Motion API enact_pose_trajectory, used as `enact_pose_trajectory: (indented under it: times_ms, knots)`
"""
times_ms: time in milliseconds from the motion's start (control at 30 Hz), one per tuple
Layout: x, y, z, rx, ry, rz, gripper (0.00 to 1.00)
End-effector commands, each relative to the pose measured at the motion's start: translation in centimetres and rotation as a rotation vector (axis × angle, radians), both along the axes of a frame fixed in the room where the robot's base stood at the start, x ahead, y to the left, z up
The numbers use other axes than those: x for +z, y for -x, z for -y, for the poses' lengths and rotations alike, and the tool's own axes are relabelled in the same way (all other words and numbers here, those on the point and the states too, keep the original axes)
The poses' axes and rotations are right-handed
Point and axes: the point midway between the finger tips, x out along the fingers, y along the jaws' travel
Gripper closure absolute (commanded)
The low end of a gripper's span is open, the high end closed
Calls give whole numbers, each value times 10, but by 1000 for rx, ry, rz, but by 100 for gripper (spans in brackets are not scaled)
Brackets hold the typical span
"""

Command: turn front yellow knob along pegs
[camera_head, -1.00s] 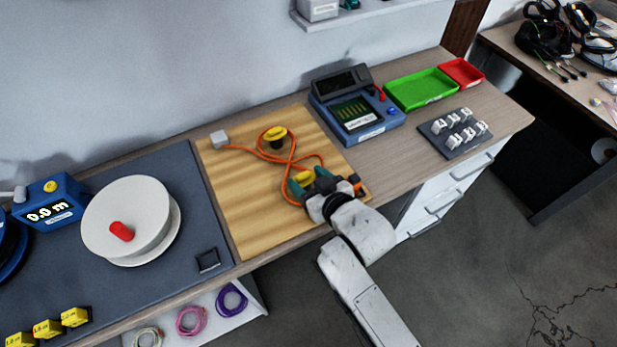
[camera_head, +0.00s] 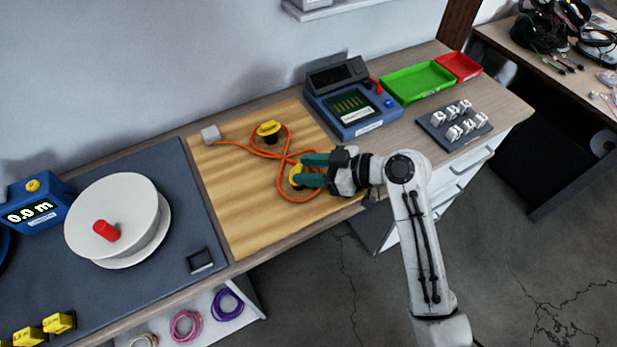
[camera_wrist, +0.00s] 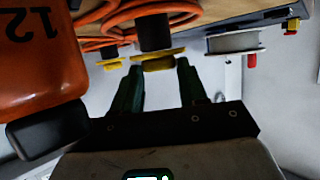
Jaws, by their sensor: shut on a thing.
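The front yellow knob (camera_head: 295,172) sits on a black peg on the wooden board (camera_head: 232,190). My gripper (camera_head: 301,170) reaches in from the right with its green fingers on either side of this knob, partly hiding it. In the wrist view the front knob (camera_wrist: 158,63) lies between the fingertips (camera_wrist: 159,68), with its black peg (camera_wrist: 154,32) beyond. My gripper is shut on the knob. The back yellow knob (camera_head: 268,128) stands free on its own peg. An orange cable (camera_head: 262,153) loops around both pegs and crosses between them.
A white block (camera_head: 210,134) holds the cable's far end. An orange block marked 12 (camera_wrist: 40,50) is close on the left in the wrist view. A blue tester (camera_head: 352,108) stands behind the arm, and a white spool (camera_head: 118,215) is at left. The board's front left is clear.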

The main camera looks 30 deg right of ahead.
Motion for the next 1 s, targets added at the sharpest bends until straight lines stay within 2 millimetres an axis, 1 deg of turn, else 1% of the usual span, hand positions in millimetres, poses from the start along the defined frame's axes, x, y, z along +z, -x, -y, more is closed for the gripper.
enact_pose_trajectory:
  times_ms: [33,600,800,1000]
  knots:
    - [-6,-3,4,40,-1,-1,88]
    - [-1,-13,11,568,4,-9,88]
    - [-1,-15,11,697,5,-13,88]
    - [-2,-17,10,782,6,-13,88]
